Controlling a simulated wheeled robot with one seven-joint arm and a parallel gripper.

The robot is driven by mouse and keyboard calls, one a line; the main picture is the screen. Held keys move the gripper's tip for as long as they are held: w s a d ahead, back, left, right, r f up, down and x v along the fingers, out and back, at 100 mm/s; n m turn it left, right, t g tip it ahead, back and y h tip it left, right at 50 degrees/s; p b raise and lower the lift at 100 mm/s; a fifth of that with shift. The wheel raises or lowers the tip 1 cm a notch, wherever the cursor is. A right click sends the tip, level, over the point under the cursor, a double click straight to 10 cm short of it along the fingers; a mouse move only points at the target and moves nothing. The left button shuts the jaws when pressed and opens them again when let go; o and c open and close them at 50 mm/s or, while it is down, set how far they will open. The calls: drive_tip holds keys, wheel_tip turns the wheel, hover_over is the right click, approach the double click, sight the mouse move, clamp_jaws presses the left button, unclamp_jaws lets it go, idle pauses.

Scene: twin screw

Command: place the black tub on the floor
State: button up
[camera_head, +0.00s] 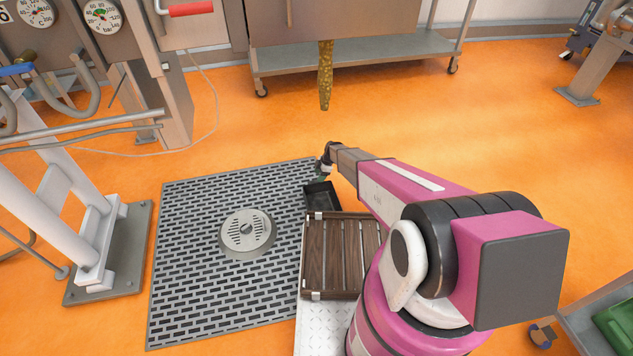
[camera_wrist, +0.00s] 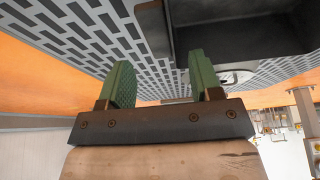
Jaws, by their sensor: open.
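The black tub (camera_head: 322,197) is at the right edge of the grey floor grate, just in front of the slatted wooden rack in the head view. It looks upright and open-topped, and seems to rest on the grate. In the wrist view the tub (camera_wrist: 245,35) fills the upper right, with one wall end near the fingers. My gripper (camera_head: 323,172) is beside the tub's far end in the head view. In the wrist view my gripper (camera_wrist: 160,85) has its two green fingers apart, with nothing seen held between them. Whether a finger touches the tub is unclear.
The slatted wooden rack (camera_head: 340,258) is right beside the tub. The grate (camera_head: 190,270) has a round drain cover (camera_head: 247,234). A white metal frame (camera_head: 85,235) stands at left. A steel table (camera_head: 350,55) stands at the back. Orange floor (camera_head: 470,130) is clear to the right.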

drive_tip(key=s+d+r+m+h, duration=0.1)
drive_tip(key=s+d+r+m, duration=0.35)
drive_tip(key=r, duration=0.65)
drive_tip(key=s+d+r+m+h, duration=0.1)
drive_tip(key=s+d+r+m, duration=0.3)
drive_tip(key=r, duration=0.6)
drive_tip(key=s+d+r+m, duration=0.4)
drive_tip(key=s+r, duration=0.3)
drive_tip(key=s+d+r+m+h, duration=0.1)
drive_tip(key=s+d+r+m, duration=0.3)
drive_tip(key=s+r, duration=0.4)
drive_tip(key=s+d+r+m+t+h, duration=0.1)
drive_tip(key=s+d+r+m, duration=0.3)
drive_tip(key=s+r, duration=0.3)
drive_tip(key=shift+s+r+m, duration=0.2)
drive_tip(key=shift+r+m, duration=0.1)
drive_tip(key=shift+m, duration=0.05)
drive_tip(key=shift+d, duration=0.1)
